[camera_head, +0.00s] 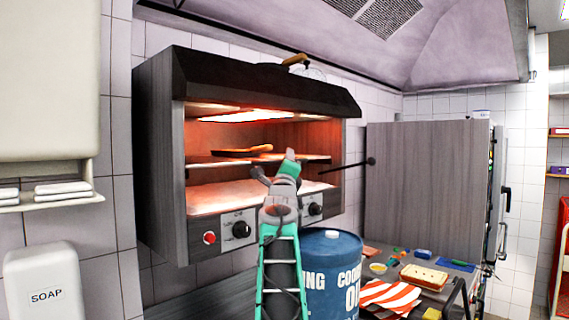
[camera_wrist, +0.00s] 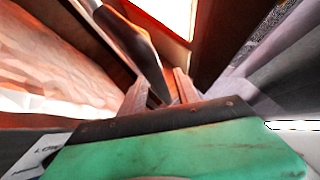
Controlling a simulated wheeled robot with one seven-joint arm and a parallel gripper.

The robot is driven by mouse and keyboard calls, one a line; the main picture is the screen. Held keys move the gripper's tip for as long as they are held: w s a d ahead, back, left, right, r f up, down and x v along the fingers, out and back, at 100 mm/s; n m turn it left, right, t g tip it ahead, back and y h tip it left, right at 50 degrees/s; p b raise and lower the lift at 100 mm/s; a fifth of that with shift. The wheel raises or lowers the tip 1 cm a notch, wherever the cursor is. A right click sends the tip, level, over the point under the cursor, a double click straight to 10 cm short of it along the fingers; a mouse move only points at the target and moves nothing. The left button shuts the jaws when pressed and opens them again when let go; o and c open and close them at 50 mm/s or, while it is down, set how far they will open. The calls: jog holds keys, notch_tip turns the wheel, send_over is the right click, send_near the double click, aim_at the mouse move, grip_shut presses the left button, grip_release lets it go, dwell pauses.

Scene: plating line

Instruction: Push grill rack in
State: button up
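The grill rack (camera_head: 202,161) is a thin shelf at mid height inside the glowing grill oven (camera_head: 160,150). A flat brown item lies on it. A dark rod with a black knob (camera_head: 370,161) sticks out at its right. A second dark knob (camera_head: 258,173) shows just left of my gripper (camera_head: 288,158), which is in front of the oven opening. In the wrist view, a dark bar (camera_wrist: 135,45) reaches down towards the space between the fingers of my gripper (camera_wrist: 160,90). The fingers stand apart. I cannot tell whether they touch the bar.
Control knobs (camera_head: 238,230) line the oven's lower front. A blue oil drum (camera_head: 334,270) stands below it at right. A counter with a striped cloth (camera_head: 390,296) and small food items lies farther right, before a large grey cabinet (camera_head: 425,190). A soap dispenser (camera_head: 45,290) is at left.

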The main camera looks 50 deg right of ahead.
jog(key=shift+a+f, duration=0.1)
jog(key=shift+f, duration=0.05)
jog(key=b+v, duration=0.5)
jog(key=v, duration=0.2)
jog(key=shift+s+a, duration=0.2)
jog(key=shift+a, duration=0.05)
